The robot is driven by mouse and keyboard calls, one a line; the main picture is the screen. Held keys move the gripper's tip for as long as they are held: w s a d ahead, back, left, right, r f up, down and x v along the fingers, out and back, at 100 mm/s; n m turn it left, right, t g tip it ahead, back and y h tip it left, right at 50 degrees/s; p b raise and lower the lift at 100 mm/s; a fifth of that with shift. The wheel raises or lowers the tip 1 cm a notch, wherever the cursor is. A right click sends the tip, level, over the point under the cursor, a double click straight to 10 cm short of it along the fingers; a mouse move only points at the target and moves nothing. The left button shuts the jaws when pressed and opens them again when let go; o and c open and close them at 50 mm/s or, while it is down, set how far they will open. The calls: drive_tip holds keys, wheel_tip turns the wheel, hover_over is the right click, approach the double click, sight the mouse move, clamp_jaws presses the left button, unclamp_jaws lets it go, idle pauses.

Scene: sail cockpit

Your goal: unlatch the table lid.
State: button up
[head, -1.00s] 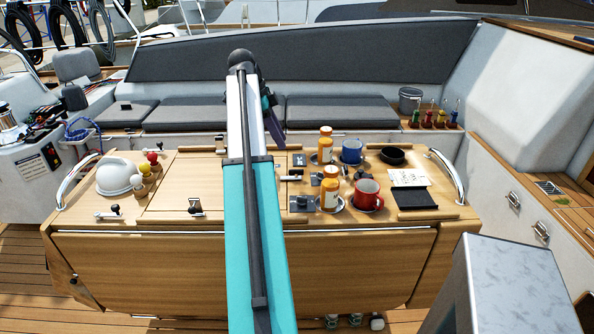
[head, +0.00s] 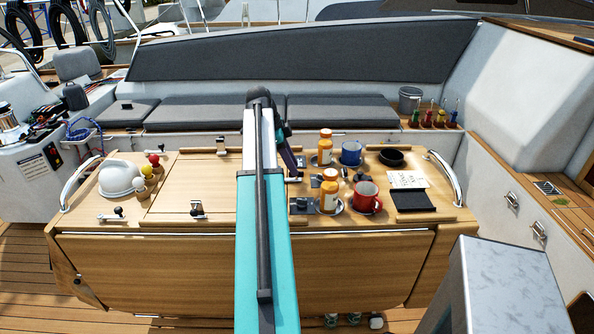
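The wooden cockpit table (head: 110,218) stands in the middle of the head view. Its lid (head: 190,188) is a flat panel left of my arm and looks closed. A latch (head: 198,210) with a dark knob sits at the lid's front edge. Another small fitting (head: 221,147) is at the back edge. A further latch with a black knob (head: 117,213) is at the table's front left. My arm reaches over the table, right of the lid. My gripper (head: 288,157) is mostly hidden behind the arm, so its fingers cannot be made out.
Orange bottles (head: 329,191), a red mug (head: 366,197), a blue mug (head: 351,153) and a black bowl (head: 391,157) crowd the right. Steel rails (head: 78,184) edge both table ends.

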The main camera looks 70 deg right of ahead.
drive_tip(key=shift+p+x, duration=0.4)
drive_tip(key=shift+x, duration=1.55)
clamp_jaws()
